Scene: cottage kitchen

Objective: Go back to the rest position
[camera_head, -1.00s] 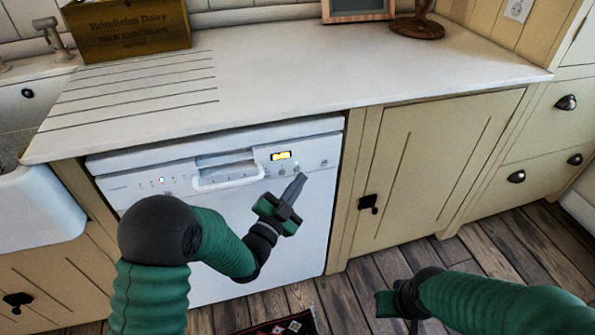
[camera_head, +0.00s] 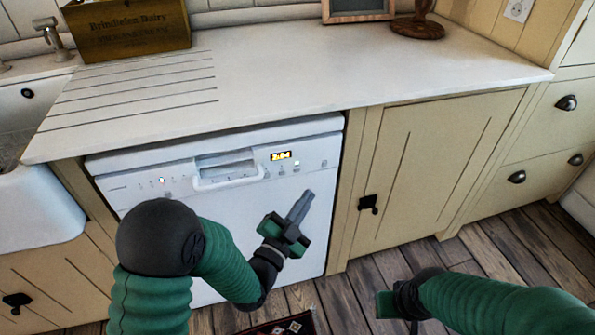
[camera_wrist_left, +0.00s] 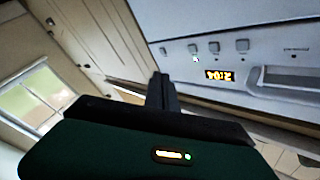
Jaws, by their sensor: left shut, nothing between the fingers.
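My left gripper (camera_head: 300,208) is shut and empty in front of the white dishwasher (camera_head: 225,215), just below the right part of its control panel. Its closed fingers point up and to the right; I cannot tell whether they touch the door. In the left wrist view the shut fingers (camera_wrist_left: 162,92) show near the panel, where the lit display (camera_wrist_left: 219,75) reads 2:04 upside down. My right gripper (camera_head: 392,304) is low at the lower right, above the floor; its fingers are too unclear to judge.
The white worktop (camera_head: 330,70) runs above the dishwasher, with a wooden box (camera_head: 130,28) at the back left. The sink (camera_head: 35,195) is at the left. A cream cupboard (camera_head: 420,170) with a dark latch stands to the right. A patterned rug (camera_head: 285,325) lies on the wooden floor.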

